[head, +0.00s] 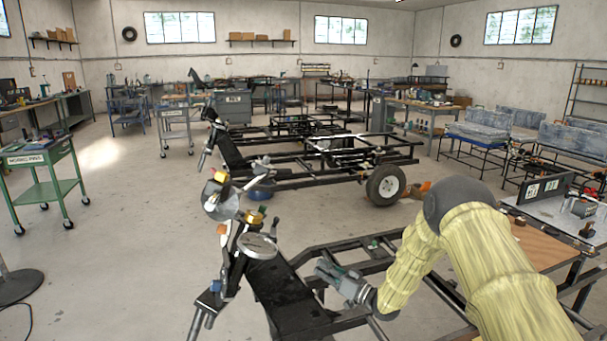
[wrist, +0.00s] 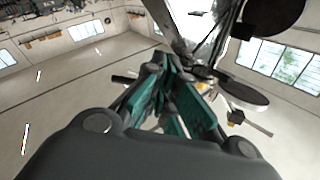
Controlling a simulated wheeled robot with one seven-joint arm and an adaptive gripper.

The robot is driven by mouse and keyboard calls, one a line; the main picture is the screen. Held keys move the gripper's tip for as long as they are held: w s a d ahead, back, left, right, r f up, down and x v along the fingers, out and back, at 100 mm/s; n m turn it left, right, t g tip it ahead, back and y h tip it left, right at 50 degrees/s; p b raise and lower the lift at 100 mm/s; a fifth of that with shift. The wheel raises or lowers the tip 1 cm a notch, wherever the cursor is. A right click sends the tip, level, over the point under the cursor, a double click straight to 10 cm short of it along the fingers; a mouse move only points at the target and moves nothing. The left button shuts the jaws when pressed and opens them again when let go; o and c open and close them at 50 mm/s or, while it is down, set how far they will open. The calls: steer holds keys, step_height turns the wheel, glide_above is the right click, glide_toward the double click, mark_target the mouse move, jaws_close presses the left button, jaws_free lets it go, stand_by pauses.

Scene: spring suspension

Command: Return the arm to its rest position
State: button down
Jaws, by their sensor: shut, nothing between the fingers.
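My arm (head: 480,250), in a yellow sleeve, reaches in from the lower right in the head view and bends down at a dark elbow. My gripper (head: 322,270) is at its end, over the near vehicle frame (head: 375,262) and just right of the black front panel (head: 285,298). The wrist view shows the gripper (wrist: 170,75) with its teal-lined fingers drawn together and nothing seen between them. Whether the fingers touch the frame I cannot tell. In the wrist view, the round disc of the steering column (wrist: 244,95) lies close on the right.
The handlebar column (head: 258,245) rises left of my gripper. A second wheeled frame (head: 330,160) stands behind. A table with a wooden panel (head: 540,245) is at the right. A green cart (head: 42,185) is at far left. The floor (head: 120,240) at left centre is clear.

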steer(key=s+d+f+m+g+h, duration=0.1)
steer(key=s+d+f+m+h, duration=0.3)
steer(key=s+f, duration=0.75)
steer(key=s+d+f+m+g+h, duration=0.15)
steer(key=s+d+f+h, duration=0.35)
steer(key=s+f, duration=0.7)
steer(key=s+d+f+g+h, duration=0.1)
steer(key=s+d+g+h, duration=0.15)
steer(key=s, duration=1.05)
steer(key=s+d+f+g+h, duration=0.2)
steer(key=s+d+g, duration=0.15)
steer(key=s, duration=0.95)
steer(key=s+d+f+g+h, duration=0.15)
steer(key=s+g, duration=0.25)
steer(key=s, duration=0.9)
step_height(320, 180, down, 10)
steer(key=r+b, duration=0.1)
steer(key=b, duration=0.9)
step_height(320, 180, up, 13)
steer(key=p, duration=1.3)
steer(key=shift+w+f+m+h, duration=0.2)
steer(key=shift+w+m+h, duration=0.05)
steer(key=shift+m+h, duration=0.2)
